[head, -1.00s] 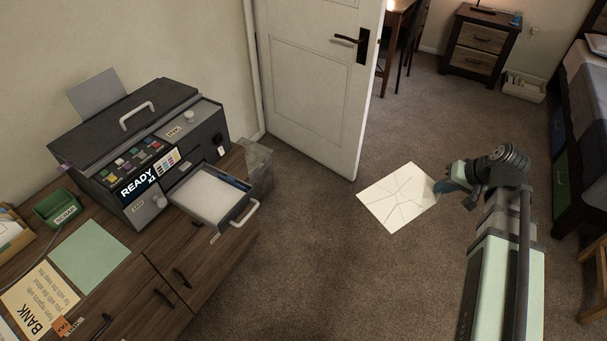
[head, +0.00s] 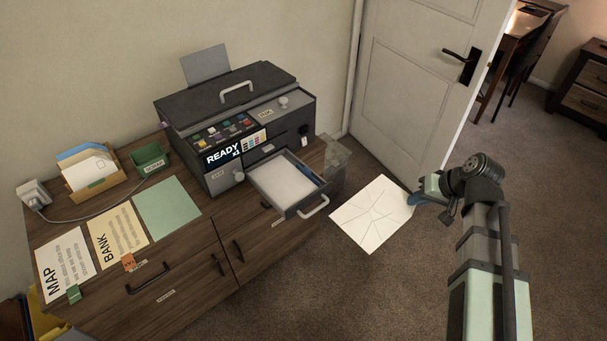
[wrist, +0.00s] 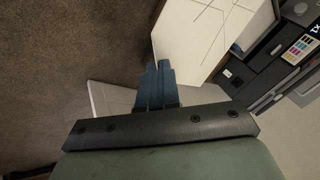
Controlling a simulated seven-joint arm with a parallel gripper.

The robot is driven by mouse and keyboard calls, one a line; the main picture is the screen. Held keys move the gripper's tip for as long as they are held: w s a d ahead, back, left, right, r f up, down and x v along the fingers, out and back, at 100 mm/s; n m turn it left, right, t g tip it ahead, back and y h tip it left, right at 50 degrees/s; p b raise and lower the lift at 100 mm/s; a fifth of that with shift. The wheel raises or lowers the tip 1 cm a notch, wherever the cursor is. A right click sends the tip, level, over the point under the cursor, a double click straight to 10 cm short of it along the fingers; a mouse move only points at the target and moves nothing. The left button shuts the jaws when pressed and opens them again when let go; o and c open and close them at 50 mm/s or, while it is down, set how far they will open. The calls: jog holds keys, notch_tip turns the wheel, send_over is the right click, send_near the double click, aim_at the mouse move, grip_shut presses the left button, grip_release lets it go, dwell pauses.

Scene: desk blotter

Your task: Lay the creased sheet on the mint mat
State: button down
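The creased sheet (head: 372,214) is white with crease lines spreading from its middle. In the head view it is held out in the air over the carpet, right of the printer's open tray. My gripper (head: 414,199) is shut on the sheet's right edge. In the wrist view the blue fingers (wrist: 155,84) are together at the sheet's edge, and the sheet (wrist: 205,35) extends away from them. The mint mat (head: 167,208) lies flat and bare on the wooden cabinet top, in front of the printer, well left of the sheet.
The dark printer (head: 240,115) stands at the back of the cabinet, its paper tray (head: 312,207) pulled out between sheet and mat. BANK (head: 118,237) and MAP (head: 64,265) papers lie left of the mat. A green scrap bin (head: 150,160) stands behind it. A door (head: 420,80) stands behind the sheet.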

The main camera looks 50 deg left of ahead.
aim_at(357, 201)
jog(key=s+a+n, duration=0.1)
jog(key=s+a, duration=0.2)
jog(key=a, duration=0.1)
jog(key=s+a+n+g, duration=0.1)
jog(key=s+a, duration=0.2)
jog(key=a, duration=0.1)
jog(key=s+a, duration=0.3)
jog(key=s, duration=0.1)
jog(key=shift+a+f+n, duration=0.35)
jog(key=shift+a+n, duration=0.05)
jog(key=s+a+f+n+g+h, duration=0.1)
jog(key=s+a+f, duration=0.1)
jog(key=s+a, duration=0.95)
jog(key=s+a+f+n+g, duration=0.1)
jog(key=s+a, duration=0.4)
jog(key=s, duration=1.3)
jog(key=s+a+f+n+h, duration=0.1)
jog(key=s+a+f+n, duration=0.1)
jog(key=s+a, duration=0.95)
jog(key=s+a+r+m+t, duration=0.25)
jog(key=m+t, duration=0.55)
jog(key=m, duration=1.2)
jog(key=shift+w+a+f, duration=0.1)
jog(key=shift+a+f, duration=0.05)
jog(key=shift+f, duration=1.6)
jog(key=shift+w+a+f, duration=0.1)
jog(key=shift+f, duration=1.65)
jog(key=shift+a+f, duration=0.15)
jog(key=shift+f, duration=1.6)
